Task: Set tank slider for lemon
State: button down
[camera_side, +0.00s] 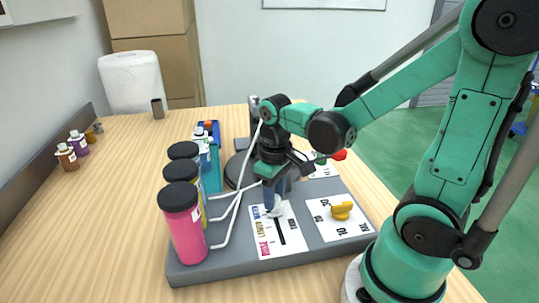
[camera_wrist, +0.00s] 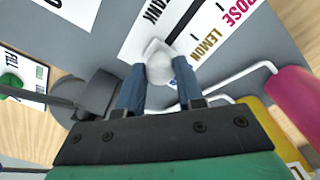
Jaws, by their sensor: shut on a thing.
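The tank slider panel (camera_side: 288,240) is a white plate with a dark slot and coloured labels, pink ROSE, gold LEMON and a blue one. My gripper (camera_side: 272,207) points down at the slot's far end in the side view, its blue-grey fingers shut on the pale slider knob (camera_wrist: 158,65). The knob sits beside the blue label (camera_side: 256,212), past the LEMON label (camera_wrist: 208,45). The ROSE label (camera_wrist: 238,12) is farther along, at the near end in the side view.
A yellow dial (camera_side: 341,211) stands on a white plate to the right. Black-lidded tanks, the pink one (camera_side: 184,228) nearest, line the left, with white pipes (camera_side: 229,222) close to my gripper. Small bottles (camera_side: 67,156) stand far left; the wooden table between is clear.

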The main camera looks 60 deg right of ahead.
aim_at(278, 226)
jog(key=shift+s+a, duration=1.2)
jog(key=c, duration=0.5)
grip_release()
jog(key=shift+c, duration=0.2)
jog(key=shift+r, duration=2.8)
